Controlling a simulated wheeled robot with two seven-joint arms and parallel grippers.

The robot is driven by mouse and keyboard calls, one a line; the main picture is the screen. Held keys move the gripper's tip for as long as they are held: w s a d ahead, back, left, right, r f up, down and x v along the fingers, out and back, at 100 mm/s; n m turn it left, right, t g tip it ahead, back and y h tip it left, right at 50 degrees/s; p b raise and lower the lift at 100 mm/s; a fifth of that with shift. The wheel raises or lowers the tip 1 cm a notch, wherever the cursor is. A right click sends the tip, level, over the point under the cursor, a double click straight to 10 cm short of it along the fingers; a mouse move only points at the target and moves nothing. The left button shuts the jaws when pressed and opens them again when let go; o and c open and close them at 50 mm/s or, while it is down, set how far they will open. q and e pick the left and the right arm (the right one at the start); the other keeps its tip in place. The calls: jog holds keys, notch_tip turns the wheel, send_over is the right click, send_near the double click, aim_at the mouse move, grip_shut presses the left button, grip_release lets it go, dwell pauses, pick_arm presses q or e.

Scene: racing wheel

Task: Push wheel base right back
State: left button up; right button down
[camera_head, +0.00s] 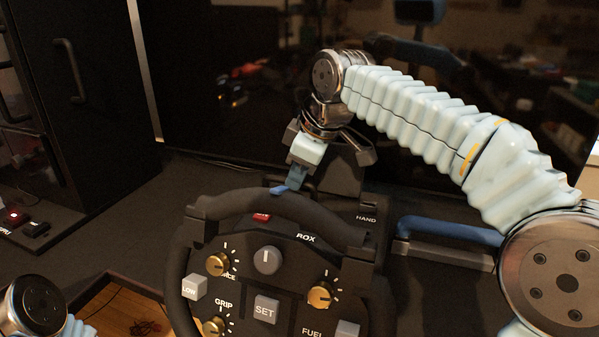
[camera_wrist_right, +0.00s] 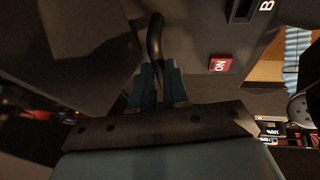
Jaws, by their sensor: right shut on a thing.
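The racing wheel (camera_head: 306,237) stands upright at the bottom centre of the head view, with knobs and buttons on its face. The dark wheel base (camera_head: 345,187) shows partly behind its rim; the rest is hidden by the wheel and my arm. My right gripper (camera_head: 291,184) points down behind the top of the rim. In the right wrist view its blue fingers (camera_wrist_right: 158,88) are shut on a black curved rod or cable (camera_wrist_right: 155,42), beside a panel with a red ON button (camera_wrist_right: 219,64). My left gripper is out of view; only part of the left arm shows at lower left.
A dark cabinet with handles (camera_head: 85,90) stands at the left, and a dark glossy screen or window (camera_head: 230,60) fills the back. A small button box (camera_head: 22,224) lies at the left edge. Bare dark tabletop (camera_head: 190,185) lies left of the wheel. A blue bar (camera_head: 450,230) is at the right.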

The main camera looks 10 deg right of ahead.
jog(key=c, duration=1.1)
grip_release()
jog(key=v, duration=1.4)
jog(key=shift+a+p, duration=0.1)
jog(key=shift+p, duration=0.25)
jog(key=shift+f, duration=0.1)
